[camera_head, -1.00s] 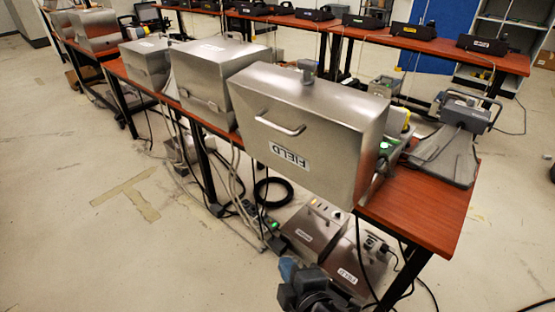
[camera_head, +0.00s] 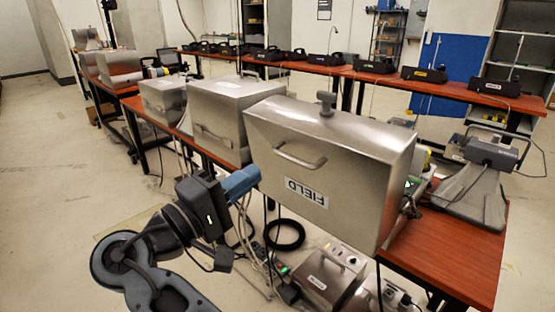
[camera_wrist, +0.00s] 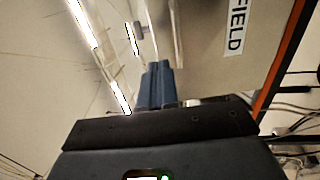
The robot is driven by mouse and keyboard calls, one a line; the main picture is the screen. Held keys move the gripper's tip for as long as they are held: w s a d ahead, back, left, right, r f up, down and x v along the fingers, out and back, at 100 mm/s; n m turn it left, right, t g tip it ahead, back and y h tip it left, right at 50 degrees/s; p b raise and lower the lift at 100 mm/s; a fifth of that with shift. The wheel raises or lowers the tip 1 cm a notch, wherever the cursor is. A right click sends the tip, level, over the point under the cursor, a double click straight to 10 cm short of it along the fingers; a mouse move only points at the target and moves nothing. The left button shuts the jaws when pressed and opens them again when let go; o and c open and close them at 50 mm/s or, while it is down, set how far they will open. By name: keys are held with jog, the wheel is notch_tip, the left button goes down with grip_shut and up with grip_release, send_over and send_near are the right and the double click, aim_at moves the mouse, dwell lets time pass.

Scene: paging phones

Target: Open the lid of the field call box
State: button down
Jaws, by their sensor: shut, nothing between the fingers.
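The field call box (camera_head: 350,165) is a large brushed-metal box on the near end of the red-brown table. Its front has a bar handle (camera_head: 299,157) and, below it, a white FIELD label (camera_head: 306,193) that reads upside down. I see no open gap at its lid. My gripper (camera_head: 255,174) is shut and empty, just left of the box front, a little below handle height, apart from the handle. In the wrist view the closed blue fingers (camera_wrist: 157,82) point along the box front (camera_wrist: 208,60), with the label (camera_wrist: 235,27) to their right.
More metal boxes (camera_head: 218,115) stand along the table to the left. A grey device (camera_head: 490,155) on a stand is at the right. Cables hang below the table, and smaller metal boxes (camera_head: 325,275) are on the floor. The floor at left is clear.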

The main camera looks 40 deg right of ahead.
aim_at(303, 140)
jog(key=d, duration=0.4)
jog(key=d+r+p, duration=0.1)
jog(key=d, duration=0.4)
jog(key=d+r+p, duration=0.1)
jog(key=d, duration=0.3)
jog(key=shift+w+d, duration=0.2)
